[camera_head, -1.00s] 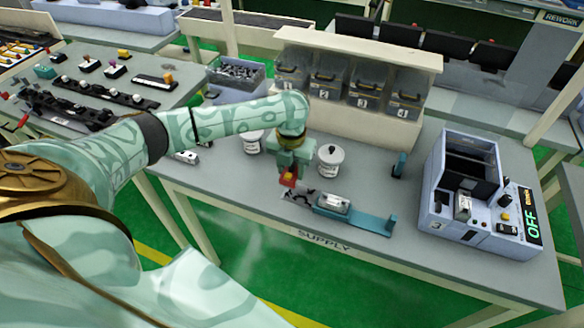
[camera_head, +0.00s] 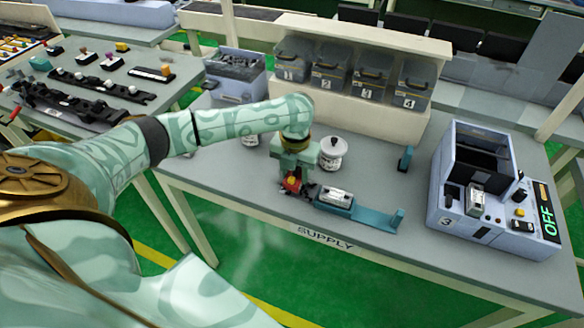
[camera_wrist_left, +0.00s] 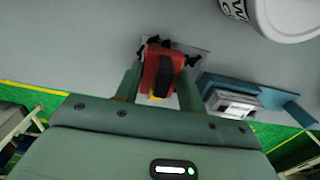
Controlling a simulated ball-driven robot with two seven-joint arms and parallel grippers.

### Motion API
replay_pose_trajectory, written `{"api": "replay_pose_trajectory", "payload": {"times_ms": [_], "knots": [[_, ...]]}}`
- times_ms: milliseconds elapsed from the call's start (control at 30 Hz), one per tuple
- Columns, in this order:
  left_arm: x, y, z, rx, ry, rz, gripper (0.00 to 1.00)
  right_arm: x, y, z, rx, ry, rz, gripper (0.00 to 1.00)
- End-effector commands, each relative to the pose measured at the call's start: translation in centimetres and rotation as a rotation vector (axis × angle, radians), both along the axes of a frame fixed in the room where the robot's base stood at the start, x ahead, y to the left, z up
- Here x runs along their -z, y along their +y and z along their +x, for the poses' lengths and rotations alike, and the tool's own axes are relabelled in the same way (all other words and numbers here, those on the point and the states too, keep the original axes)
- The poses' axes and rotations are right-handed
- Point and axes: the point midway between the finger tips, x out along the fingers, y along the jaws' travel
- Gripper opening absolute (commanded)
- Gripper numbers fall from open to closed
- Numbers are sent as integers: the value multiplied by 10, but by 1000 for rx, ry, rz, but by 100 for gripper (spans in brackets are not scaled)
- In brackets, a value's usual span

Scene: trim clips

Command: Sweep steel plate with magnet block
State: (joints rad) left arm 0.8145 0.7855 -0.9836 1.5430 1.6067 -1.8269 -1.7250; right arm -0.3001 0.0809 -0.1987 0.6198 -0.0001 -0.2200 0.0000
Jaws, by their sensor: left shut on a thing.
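My left gripper (camera_head: 291,184) is shut on the red magnet block (camera_wrist_left: 151,75), which has a dark bar on it and a yellow bit below. In the left wrist view the block sits between the two fingers (camera_wrist_left: 160,88), over or on the pale steel plate (camera_wrist_left: 194,55). Small black clips (camera_wrist_left: 166,43) show around the block's far edge; whether they cling to it or lie on the plate I cannot tell. The block and gripper hide most of the plate. My right gripper is not in view.
A teal holder (camera_head: 376,215) with a silver-and-white piece (camera_head: 336,196) lies just right of the plate. A white tub (camera_head: 333,153) stands close behind the gripper. Numbered bins (camera_head: 328,75) line the back; a blue-grey machine reading OFF (camera_head: 460,222) stands right.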

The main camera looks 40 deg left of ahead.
Motion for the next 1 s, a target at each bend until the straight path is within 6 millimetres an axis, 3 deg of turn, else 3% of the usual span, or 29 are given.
{"api": "replay_pose_trajectory", "payload": {"times_ms": [667,1000], "knots": [[0,-41,10,2,-1,-2,11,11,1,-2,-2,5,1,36],[-21,-41,10,1,-3,0,11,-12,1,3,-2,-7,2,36]]}}
